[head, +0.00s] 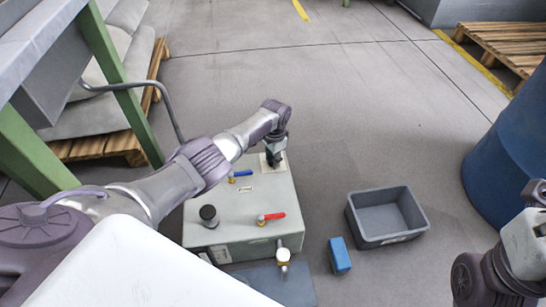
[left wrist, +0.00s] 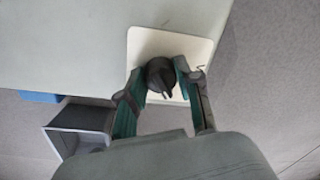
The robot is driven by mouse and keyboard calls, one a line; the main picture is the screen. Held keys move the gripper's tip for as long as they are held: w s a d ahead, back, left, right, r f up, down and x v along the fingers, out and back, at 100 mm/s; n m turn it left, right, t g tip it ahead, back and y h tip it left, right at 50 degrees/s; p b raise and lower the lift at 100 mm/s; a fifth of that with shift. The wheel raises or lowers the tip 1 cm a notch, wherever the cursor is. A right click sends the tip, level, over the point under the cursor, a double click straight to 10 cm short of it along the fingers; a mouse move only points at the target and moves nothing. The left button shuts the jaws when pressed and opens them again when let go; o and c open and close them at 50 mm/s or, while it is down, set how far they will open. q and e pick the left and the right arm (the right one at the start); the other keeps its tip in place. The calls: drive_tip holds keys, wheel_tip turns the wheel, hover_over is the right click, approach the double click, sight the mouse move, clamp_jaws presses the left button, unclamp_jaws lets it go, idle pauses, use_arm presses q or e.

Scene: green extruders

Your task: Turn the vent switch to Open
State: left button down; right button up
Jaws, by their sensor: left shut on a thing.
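The vent switch is a dark round knob (left wrist: 158,74) with a raised pointer, on a cream plate (left wrist: 146,44) at the far right corner of the grey-green box (head: 225,214). My left gripper (left wrist: 164,80) has its two teal-lined fingers on either side of the knob and is shut on it. In the head view the left gripper (head: 274,158) comes down over the plate (head: 264,163) and hides the knob. The plate's markings are too blurred to read. My right gripper is out of view; only part of that arm shows at the lower right.
A blue-handled valve (head: 242,174), a red-handled valve (head: 271,216) and a black knob (head: 208,213) stand on the box top. A grey bin (head: 356,222) and a blue block (head: 340,256) are on the floor to the right. A blue drum (head: 515,160) is farther right.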

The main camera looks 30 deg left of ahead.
use_arm(q)
drive_tip(key=shift+m, duration=0.6)
drive_tip(key=c, duration=0.8)
unclamp_jaws()
drive_tip(key=shift+r, duration=0.1)
drive_tip(key=r, duration=1.2)
drive_tip(key=shift+s+d, duration=0.15)
drive_tip(key=shift+d, duration=0.1)
drive_tip(key=shift+f, duration=0.1)
